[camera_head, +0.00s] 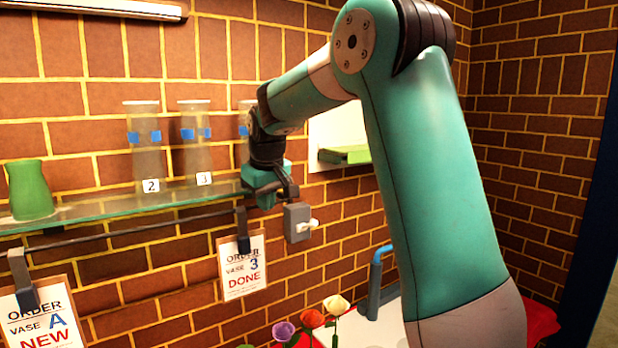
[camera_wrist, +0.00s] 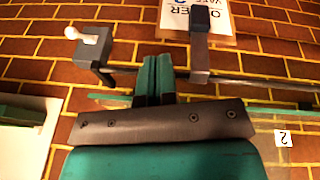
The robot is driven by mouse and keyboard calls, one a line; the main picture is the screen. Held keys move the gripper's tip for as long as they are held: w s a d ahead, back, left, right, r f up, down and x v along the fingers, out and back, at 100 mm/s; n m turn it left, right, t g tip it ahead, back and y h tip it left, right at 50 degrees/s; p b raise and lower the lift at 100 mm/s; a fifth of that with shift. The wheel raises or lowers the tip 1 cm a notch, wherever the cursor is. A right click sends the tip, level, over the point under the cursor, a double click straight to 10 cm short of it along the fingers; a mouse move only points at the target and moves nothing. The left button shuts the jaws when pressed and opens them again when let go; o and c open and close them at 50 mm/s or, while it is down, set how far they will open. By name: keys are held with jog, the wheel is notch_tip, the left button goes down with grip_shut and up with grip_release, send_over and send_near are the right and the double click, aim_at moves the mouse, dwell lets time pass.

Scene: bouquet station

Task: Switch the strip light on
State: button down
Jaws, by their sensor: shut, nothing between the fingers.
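The switch is a small grey wall box (camera_head: 298,222) with a white lever (camera_head: 309,225), just below and right of my gripper (camera_head: 286,190) in the head view. In the wrist view the box (camera_wrist: 92,62) and its lever (camera_wrist: 92,33) are left of the shut, empty fingers (camera_wrist: 158,62), with a gap between. I cannot tell the lever's on or off position. The strip light (camera_head: 105,8) is a long bar high on the wall at top left. It looks pale, and I cannot tell if it is lit.
A glass shelf (camera_head: 120,205) holds clear vases and a green vase (camera_head: 29,190). A rail (camera_head: 130,234) below carries order cards, one (camera_head: 241,268) near my gripper. A white panel with a green ledge (camera_head: 345,154) is on the wall to the right. Flowers (camera_head: 311,319) stand below.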

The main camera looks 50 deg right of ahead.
aim_at(311, 222)
jog(key=d+r+m+h+p, duration=0.1)
jog(key=d+r+p, duration=0.1)
jog(key=d+r, duration=0.2)
jog(key=w+d+r+m+h+p, duration=0.1)
jog(key=d+r, duration=0.3)
jog(key=d, duration=0.6)
jog(key=shift+w+d+m+g+p, duration=0.25)
jog(key=shift+m+p, duration=0.25)
jog(key=shift+p, duration=0.4)
jog(key=shift+w+f, duration=0.1)
jog(key=b+x, duration=0.3)
jog(key=x, duration=1.6)
jog(key=shift+f, duration=0.4)
jog(key=shift+d, duration=0.1)
jog(key=shift+s+f+b, duration=0.25)
jog(key=shift+f+b, duration=0.1)
jog(key=shift+b, duration=0.7)
jog(key=shift+t+b, duration=0.55)
jog(key=shift+b, duration=0.05)
